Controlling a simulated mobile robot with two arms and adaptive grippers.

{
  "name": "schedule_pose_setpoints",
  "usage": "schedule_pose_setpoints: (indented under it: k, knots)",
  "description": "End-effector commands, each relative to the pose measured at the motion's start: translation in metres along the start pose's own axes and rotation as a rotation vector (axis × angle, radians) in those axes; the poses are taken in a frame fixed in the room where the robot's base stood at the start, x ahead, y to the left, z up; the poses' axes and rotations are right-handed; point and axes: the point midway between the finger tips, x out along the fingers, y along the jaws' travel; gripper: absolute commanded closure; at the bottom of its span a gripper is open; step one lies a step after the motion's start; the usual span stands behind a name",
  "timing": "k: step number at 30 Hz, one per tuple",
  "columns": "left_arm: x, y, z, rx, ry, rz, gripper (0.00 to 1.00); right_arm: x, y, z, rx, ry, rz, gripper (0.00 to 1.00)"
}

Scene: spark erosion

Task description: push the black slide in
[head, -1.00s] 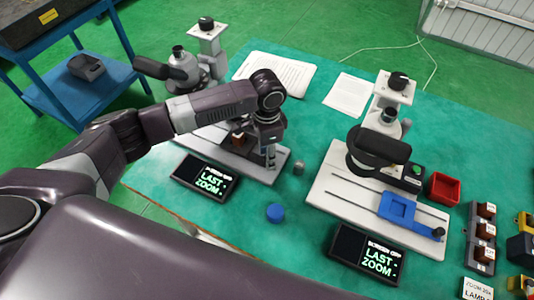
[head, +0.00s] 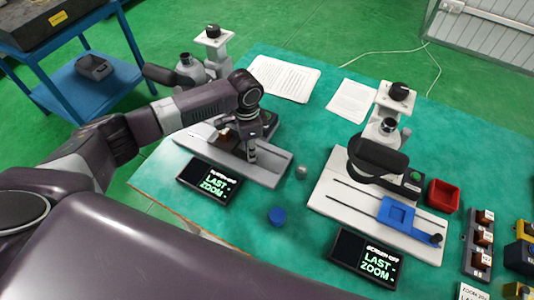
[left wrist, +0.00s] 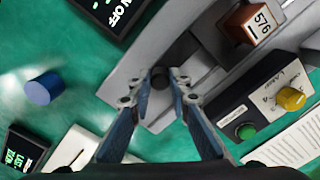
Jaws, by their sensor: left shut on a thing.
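The left microscope (head: 188,68) stands on a grey base (head: 270,175) with a rail. The black slide on it is mostly hidden by my arm in the head view; a brown block (head: 229,137) labelled 576 in the left wrist view (left wrist: 250,22) sits at it. My left gripper (head: 252,157) is low over the base, right of the brown block. In the left wrist view its fingers (left wrist: 160,88) are shut on a small dark knob (left wrist: 160,77) at the slide's end. My right gripper is not in view.
A second microscope (head: 385,130) with a blue slide (head: 397,212) stands to the right. A blue cylinder (head: 277,216) and a grey one (head: 301,172) stand between. Two screens (head: 209,182) (head: 365,258) lie in front. A red tray (head: 443,195) is at right.

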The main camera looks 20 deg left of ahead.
Motion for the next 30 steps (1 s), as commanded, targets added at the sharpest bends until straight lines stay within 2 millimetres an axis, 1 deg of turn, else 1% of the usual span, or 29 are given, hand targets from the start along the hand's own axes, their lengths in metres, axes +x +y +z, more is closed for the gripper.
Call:
schedule_pose_setpoints:
  k: [1, 3, 6, 9, 17, 18, 22, 30]
  knots:
    - [-0.004, -0.011, 0.011, -0.007, -0.004, -0.003, 1.0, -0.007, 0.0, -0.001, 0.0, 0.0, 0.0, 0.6]
    - [-0.003, -0.021, 0.021, -0.006, -0.003, -0.002, 1.0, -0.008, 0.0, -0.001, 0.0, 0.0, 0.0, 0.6]
    - [-0.002, -0.029, 0.029, -0.004, -0.001, -0.002, 1.0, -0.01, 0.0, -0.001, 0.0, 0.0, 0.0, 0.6]
    - [-0.001, -0.032, 0.032, -0.001, 0.001, -0.002, 1.0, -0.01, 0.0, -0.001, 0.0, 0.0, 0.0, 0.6]
    - [-0.001, -0.032, 0.031, 0.001, 0.002, -0.002, 1.0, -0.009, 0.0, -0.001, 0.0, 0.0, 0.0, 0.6]
    - [-0.001, -0.032, 0.031, 0.001, 0.002, -0.002, 0.79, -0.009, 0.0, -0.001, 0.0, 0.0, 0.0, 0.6]
    - [-0.001, -0.032, 0.031, 0.001, 0.002, -0.001, 0.65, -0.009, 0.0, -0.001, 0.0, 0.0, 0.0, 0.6]
    - [-0.001, -0.032, 0.031, 0.001, 0.001, -0.001, 0.65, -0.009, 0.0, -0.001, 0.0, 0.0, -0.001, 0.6]
